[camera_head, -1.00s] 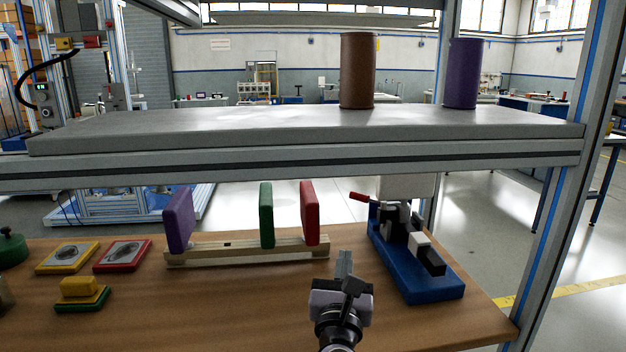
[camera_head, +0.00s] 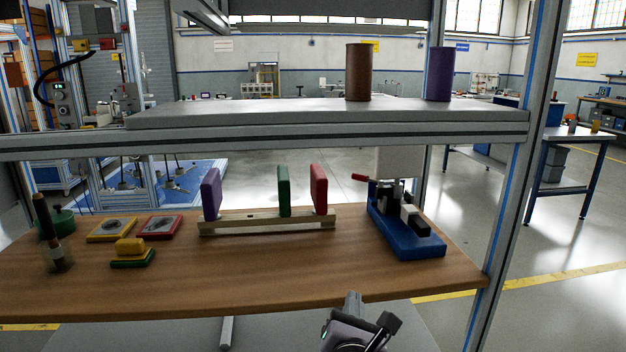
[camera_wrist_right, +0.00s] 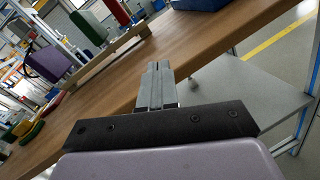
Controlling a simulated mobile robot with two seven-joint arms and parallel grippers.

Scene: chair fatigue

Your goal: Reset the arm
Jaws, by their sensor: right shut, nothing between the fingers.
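My right gripper (camera_head: 352,302) is at the bottom of the head view, in front of the table's near edge. Its two fingers are together with nothing between them. They also show shut in the right wrist view (camera_wrist_right: 155,85), in front of the edge of the wooden table (camera_head: 300,279). The gripper is apart from everything on the table. My left gripper is not in view.
A wooden rack (camera_head: 268,226) holds purple (camera_head: 211,194), green (camera_head: 284,190) and red (camera_head: 319,188) panels. A blue-based device (camera_head: 405,235) stands right of it. Brown (camera_head: 358,72) and purple (camera_head: 439,74) cylinders stand on the grey shelf (camera_head: 250,112). Yellow (camera_head: 108,229) and red plates (camera_head: 158,227) lie left.

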